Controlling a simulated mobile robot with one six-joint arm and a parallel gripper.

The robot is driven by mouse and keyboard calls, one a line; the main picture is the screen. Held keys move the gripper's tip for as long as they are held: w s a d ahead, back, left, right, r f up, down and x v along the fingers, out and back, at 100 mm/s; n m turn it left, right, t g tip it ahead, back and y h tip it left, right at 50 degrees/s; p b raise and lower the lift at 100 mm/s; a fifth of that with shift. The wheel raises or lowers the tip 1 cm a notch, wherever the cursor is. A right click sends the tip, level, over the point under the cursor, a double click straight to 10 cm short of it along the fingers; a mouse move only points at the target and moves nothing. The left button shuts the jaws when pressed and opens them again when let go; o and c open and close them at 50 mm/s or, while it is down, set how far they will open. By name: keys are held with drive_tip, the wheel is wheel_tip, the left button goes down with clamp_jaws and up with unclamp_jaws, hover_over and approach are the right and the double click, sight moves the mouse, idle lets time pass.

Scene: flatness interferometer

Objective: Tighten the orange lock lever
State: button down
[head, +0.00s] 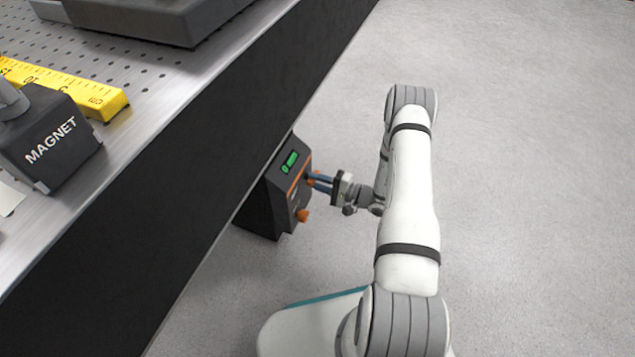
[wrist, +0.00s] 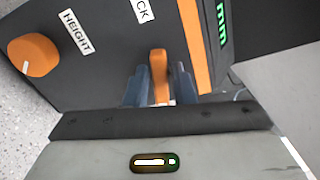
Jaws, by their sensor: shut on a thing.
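The orange lock lever (wrist: 158,68) stands out from the dark front panel of a control box (head: 262,205) on the side of the table. In the wrist view it lies between the two blue-grey fingers of my gripper (wrist: 159,88), which are shut on it. In the head view my gripper (head: 321,182) reaches the box's front from the right, and the lever is mostly hidden by the fingers there. A label ending in "CK" is partly visible near the lever in the wrist view.
An orange height knob (wrist: 40,55) is on the same panel, beside a "HEIGHT" label. A green display (head: 290,161) is near the box's top. The table (head: 150,190) with a magnet block (head: 50,140) and yellow ruler (head: 65,87) is at left. Grey floor is clear at right.

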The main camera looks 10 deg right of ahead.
drive_tip(key=shift+s+f+n, duration=0.1)
drive_tip(key=shift+f+n, duration=0.1)
drive_tip(key=shift+n, duration=0.9)
drive_tip(key=shift+b, duration=0.3)
drive_tip(key=c, duration=1.4)
unclamp_jaws()
drive_tip(key=p+v, duration=0.2)
drive_tip(key=v, duration=0.5)
drive_tip(key=shift+s+d, duration=0.2)
drive_tip(key=shift+d, duration=0.1)
drive_tip(key=shift+s, duration=0.1)
